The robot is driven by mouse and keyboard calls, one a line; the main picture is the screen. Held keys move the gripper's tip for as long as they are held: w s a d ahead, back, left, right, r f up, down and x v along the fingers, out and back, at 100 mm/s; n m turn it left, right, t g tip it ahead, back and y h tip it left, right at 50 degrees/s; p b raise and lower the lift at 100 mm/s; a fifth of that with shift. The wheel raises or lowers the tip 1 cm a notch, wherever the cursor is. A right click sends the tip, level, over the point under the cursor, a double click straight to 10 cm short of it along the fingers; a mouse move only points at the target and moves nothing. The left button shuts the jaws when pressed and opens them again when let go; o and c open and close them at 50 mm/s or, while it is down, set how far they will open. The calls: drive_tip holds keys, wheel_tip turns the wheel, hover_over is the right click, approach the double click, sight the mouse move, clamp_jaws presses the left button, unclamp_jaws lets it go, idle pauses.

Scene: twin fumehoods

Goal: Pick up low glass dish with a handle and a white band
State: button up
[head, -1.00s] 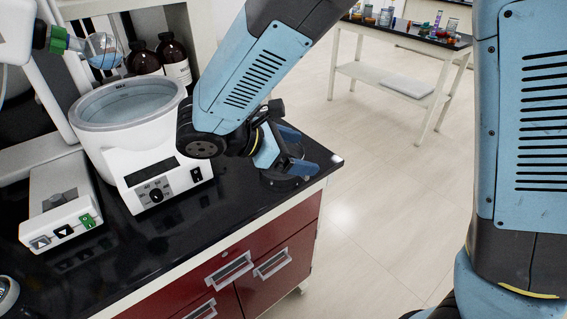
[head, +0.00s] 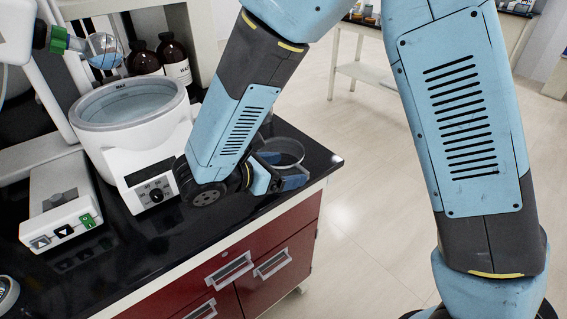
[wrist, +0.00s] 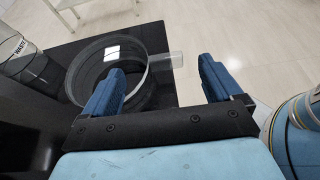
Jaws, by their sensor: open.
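The low glass dish (head: 283,145) sits on the black bench top near its right corner, partly hidden by my gripper in the head view. In the wrist view the clear round dish (wrist: 84,62) is at upper left, with a pale patch on its wall. Its short clear handle (wrist: 168,61) points right, toward the space between the fingers. My gripper (wrist: 163,70) is open and empty; its left blue finger overlaps the near right part of the dish in the picture, and its right finger is beyond the handle's end. In the head view my gripper (head: 284,172) is at the dish's near side. Contact cannot be told.
A white heating bath (head: 135,140) stands left of my gripper, with a white control box (head: 60,205) further left. Brown bottles (head: 174,62) stand behind. A glass vessel marked WASTE (wrist: 20,55) is at the wrist view's left. The bench edge is close on the right.

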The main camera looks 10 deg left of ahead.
sight(300, 167)
drive_tip(key=shift+x, duration=2.9)
drive_tip(key=shift+c, duration=0.4)
drive_tip(key=c, duration=1)
